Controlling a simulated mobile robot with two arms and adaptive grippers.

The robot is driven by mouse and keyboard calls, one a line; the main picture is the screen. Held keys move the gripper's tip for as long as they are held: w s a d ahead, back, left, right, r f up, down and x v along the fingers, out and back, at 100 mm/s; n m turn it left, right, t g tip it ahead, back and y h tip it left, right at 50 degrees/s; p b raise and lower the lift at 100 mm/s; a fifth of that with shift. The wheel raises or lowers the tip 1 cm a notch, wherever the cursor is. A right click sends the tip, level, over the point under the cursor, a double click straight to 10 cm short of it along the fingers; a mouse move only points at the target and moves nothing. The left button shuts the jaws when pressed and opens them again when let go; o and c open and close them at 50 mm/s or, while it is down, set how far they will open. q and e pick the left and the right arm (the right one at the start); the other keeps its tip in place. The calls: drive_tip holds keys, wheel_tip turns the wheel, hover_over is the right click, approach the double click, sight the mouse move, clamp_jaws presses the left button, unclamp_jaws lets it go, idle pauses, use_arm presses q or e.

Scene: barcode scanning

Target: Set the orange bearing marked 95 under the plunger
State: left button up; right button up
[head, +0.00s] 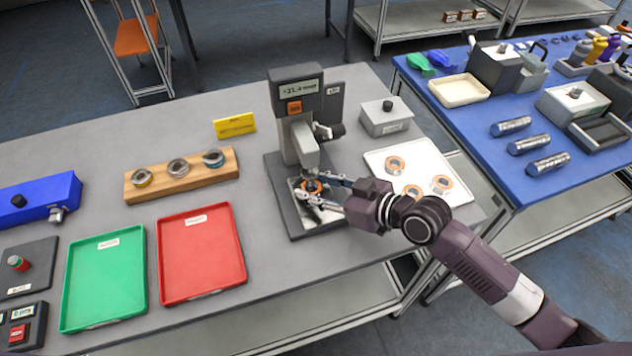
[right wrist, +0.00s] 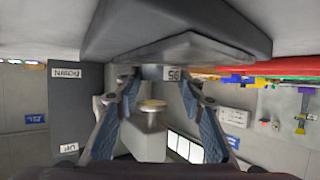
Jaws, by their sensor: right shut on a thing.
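In the head view, the press (head: 297,95) stands mid-table with its plunger head (head: 304,145) above a flat base (head: 287,218). My right gripper (head: 321,190) reaches in from the right, shut on an orange bearing (head: 311,186) over the base, just below the plunger. In the right wrist view, which is upside down, my fingers (right wrist: 160,85) hold it by the sides. I cannot tell whether the bearing touches the base. My left gripper is not in view.
A white tray (head: 420,158) with three orange bearings lies right of the press. A grey box (head: 386,118) stands behind it. A wooden rack (head: 215,178) with three rings, a red tray (head: 200,250) and a green tray (head: 103,280) lie to the left.

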drive_tip(key=shift+d, duration=0.15)
drive_tip(key=shift+f, duration=0.1)
drive_tip(key=o, duration=1.2)
drive_tip(key=shift+o, duration=0.2)
drive_tip(key=shift+s, duration=0.1)
drive_tip(key=b+v, duration=0.2)
drive_tip(key=v, duration=0.8)
drive_tip(key=shift+b+v, duration=0.35)
drive_tip(key=shift+v, duration=0.7)
